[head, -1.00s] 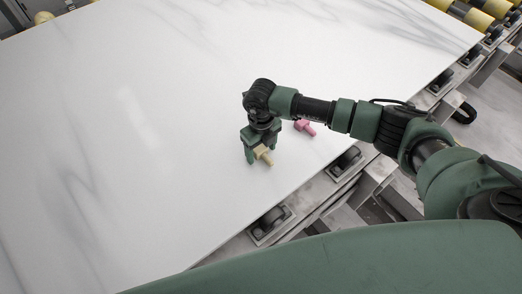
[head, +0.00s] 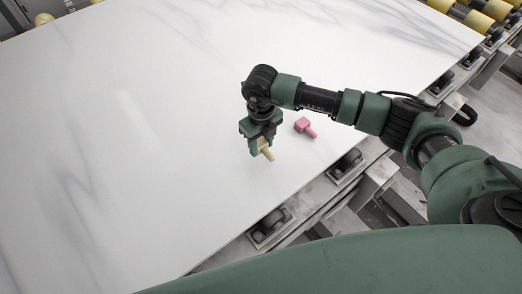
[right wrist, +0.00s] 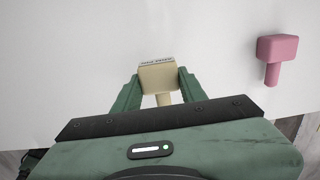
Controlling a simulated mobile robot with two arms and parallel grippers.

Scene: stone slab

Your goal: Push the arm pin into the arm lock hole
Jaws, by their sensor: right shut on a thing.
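A cream-yellow pin (head: 266,151) with a block head and a thin shank is between the fingers of my right gripper (head: 257,145). The shank points toward the gripper body in that view and is partly hidden. A pink pin (head: 305,127) of similar shape lies on the slab to the right; it also shows in the right wrist view (right wrist: 277,52). I see no lock hole. My left gripper is not in view.
A large white veined stone slab (head: 130,130) fills most of the view, with wide free room to the left. Its front right edge is near the pins. Beyond it are rollers (head: 272,222) and a metal frame. Yellow rollers (head: 478,20) stand at the upper right.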

